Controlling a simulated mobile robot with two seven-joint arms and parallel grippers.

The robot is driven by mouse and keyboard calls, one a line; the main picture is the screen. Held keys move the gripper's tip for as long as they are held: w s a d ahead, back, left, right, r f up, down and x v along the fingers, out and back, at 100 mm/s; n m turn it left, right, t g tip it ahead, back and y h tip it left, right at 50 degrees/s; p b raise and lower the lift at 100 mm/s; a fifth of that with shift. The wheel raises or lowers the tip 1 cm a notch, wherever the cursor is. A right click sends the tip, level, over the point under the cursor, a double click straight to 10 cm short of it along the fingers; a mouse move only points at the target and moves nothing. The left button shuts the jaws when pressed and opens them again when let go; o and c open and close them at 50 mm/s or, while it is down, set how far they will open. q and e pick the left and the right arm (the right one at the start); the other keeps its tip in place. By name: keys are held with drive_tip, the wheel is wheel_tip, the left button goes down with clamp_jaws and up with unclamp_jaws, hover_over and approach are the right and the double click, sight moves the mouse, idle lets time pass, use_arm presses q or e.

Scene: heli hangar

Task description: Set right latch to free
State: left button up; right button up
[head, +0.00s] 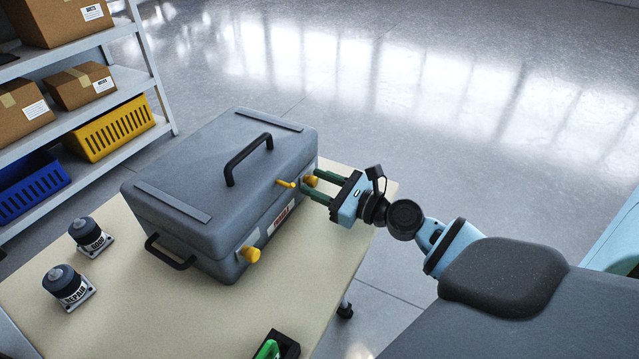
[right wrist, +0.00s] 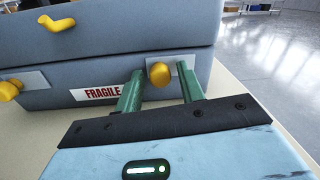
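A grey case (head: 200,190) with a black top handle stands closed on a table. Its front side has a right yellow latch knob (head: 310,180), which also shows on a pale plate in the right wrist view (right wrist: 160,74). A left yellow latch knob (head: 249,254) shows in the right wrist view too (right wrist: 9,90). A bent yellow piece (right wrist: 56,23) sits on the lid's front. My right gripper (head: 306,182) is open, its green fingers pointing at the case, one on each side of the right knob. I cannot tell whether they touch it. My left gripper is not in view.
The beige table (head: 140,310) also bears two dark knob-topped fixtures marked GOOD (head: 88,234) and REPAIR (head: 66,284), and a black holder with a green part (head: 274,346) at the near edge. A shelf rack (head: 150,60) stands at left. Open floor lies beyond the table.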

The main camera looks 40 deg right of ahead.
sight(311, 169)
clamp_jaws()
drive_tip(key=d+b, duration=0.1)
drive_tip(key=w+d, duration=0.1)
drive_tip(key=shift+d+f+b, duration=0.15)
drive_tip(key=shift+d+b, duration=0.2)
drive_tip(key=shift+w+d, duration=0.15)
drive_tip(key=shift+d, duration=0.1)
drive_tip(key=shift+r, duration=0.2)
drive_tip(key=shift+o, duration=1.2)
unclamp_jaws()
drive_tip(key=shift+d, duration=0.1)
